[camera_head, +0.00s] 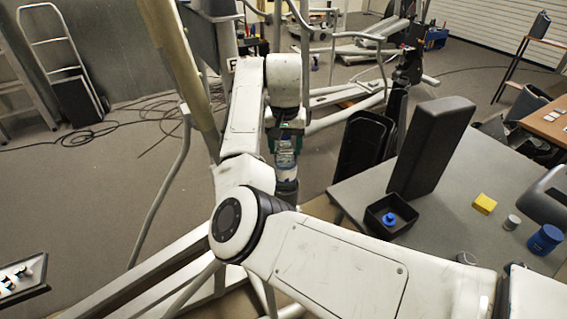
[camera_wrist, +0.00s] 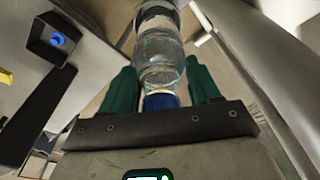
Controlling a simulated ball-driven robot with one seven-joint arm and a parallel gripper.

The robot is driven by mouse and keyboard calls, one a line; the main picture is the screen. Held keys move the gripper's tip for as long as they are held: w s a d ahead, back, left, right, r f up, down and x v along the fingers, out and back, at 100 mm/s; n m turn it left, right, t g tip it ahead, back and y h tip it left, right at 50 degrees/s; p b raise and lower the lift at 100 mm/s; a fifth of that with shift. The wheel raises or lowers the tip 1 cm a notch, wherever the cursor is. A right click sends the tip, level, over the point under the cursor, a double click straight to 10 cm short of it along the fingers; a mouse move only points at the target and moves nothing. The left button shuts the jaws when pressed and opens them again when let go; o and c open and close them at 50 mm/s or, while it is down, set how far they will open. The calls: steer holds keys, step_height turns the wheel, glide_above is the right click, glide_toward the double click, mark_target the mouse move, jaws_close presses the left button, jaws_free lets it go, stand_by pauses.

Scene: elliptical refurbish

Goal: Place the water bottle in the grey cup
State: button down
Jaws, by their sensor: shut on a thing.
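My gripper (camera_head: 287,140) has green fingers and is shut on a clear water bottle (camera_head: 285,160). In the wrist view the bottle (camera_wrist: 159,58) lies between the two fingers (camera_wrist: 160,72), with its blue cap (camera_wrist: 160,101) near the palm and its body pointing away. In the head view the bottle hangs below the gripper, left of the table and apart from it. A small grey cylinder (camera_head: 511,222), perhaps the grey cup, stands on the table at the right, far from my gripper. Its opening is too small to make out.
The grey table (camera_head: 445,217) holds a black square tray (camera_head: 376,212) with a blue object (camera_head: 389,218) in it, a tall black block (camera_head: 431,147), a yellow block (camera_head: 485,203) and a blue container (camera_head: 544,239). Metal frames stand behind my arm.

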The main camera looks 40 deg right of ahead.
mark_target(285, 159)
steer(key=shift+f+p, duration=0.45)
steer(key=shift+f, duration=2.1)
steer(key=shift+c, duration=1.1)
jaws_free()
steer(key=r+b, duration=0.1)
steer(key=r, duration=0.3)
steer(key=r+b, duration=0.1)
steer(key=r, duration=0.3)
steer(key=s+a+r, duration=0.1)
steer(key=r, duration=0.3)
steer(key=shift+b, duration=0.4)
